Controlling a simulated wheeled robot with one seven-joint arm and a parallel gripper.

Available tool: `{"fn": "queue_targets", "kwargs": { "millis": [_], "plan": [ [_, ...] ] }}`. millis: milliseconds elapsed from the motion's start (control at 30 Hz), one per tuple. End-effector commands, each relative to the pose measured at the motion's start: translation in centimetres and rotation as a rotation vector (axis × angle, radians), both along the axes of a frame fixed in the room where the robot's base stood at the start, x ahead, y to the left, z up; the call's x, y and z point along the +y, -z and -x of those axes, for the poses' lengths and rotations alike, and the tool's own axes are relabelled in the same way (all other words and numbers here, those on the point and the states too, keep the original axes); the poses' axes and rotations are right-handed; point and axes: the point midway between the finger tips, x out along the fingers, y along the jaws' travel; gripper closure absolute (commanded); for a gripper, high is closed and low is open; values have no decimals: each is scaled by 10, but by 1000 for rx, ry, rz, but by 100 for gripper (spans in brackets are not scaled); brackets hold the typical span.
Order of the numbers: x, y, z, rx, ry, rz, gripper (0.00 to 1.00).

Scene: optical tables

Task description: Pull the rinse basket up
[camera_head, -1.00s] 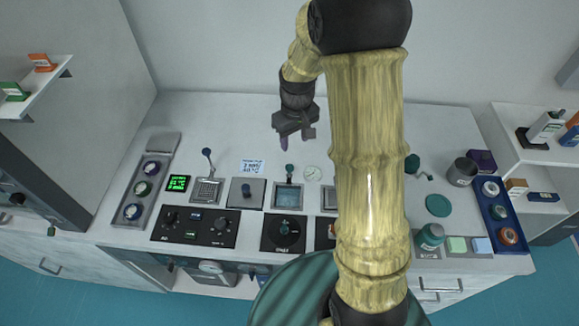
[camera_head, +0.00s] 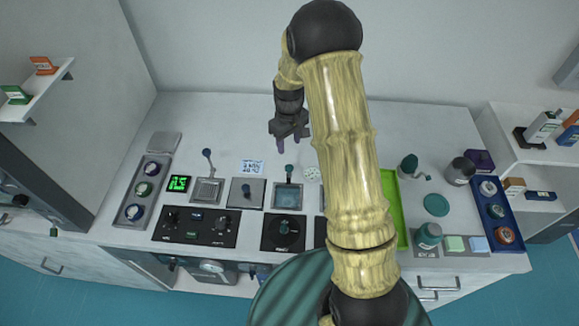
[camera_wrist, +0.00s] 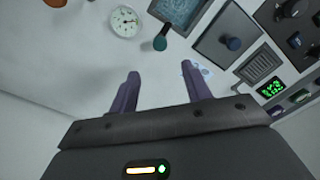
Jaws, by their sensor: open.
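A square basin (camera_head: 288,197) with a blue-grey inside sits in the worktop. A stem with a teal knob (camera_head: 289,169) rises at its back edge, and I take this as the rinse basket's handle. The basket itself cannot be made out clearly. In the wrist view the teal knob (camera_wrist: 160,43) stands beyond my fingertips, with the basin (camera_wrist: 181,10) behind it at the top edge. My gripper (camera_head: 289,144) is open and empty, behind the knob in the head view. Its two purple fingers (camera_wrist: 160,72) are spread apart and do not touch the knob.
A round dial (camera_head: 311,173) lies right of the knob. Left are a lidded square plate (camera_head: 247,193) with a knob and a grated unit (camera_head: 206,191) with a tall lever. A green tray (camera_head: 390,200) is partly hidden by my arm. The worktop behind is mostly clear.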

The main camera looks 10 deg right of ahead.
Motion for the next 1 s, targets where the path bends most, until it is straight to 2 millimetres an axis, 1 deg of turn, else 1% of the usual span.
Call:
{"fn": "queue_targets", "kwargs": {
  "millis": [200, 700, 900, 1000],
  "plan": [
    [0, 35, 1, 4, 0, 1, 52],
    [0, 108, 1, 3, 0, 0, 52],
    [0, 131, 0, 1, 1, 0, 52],
    [0, 137, 0, -1, 2, 0, 52]
  ]
}}
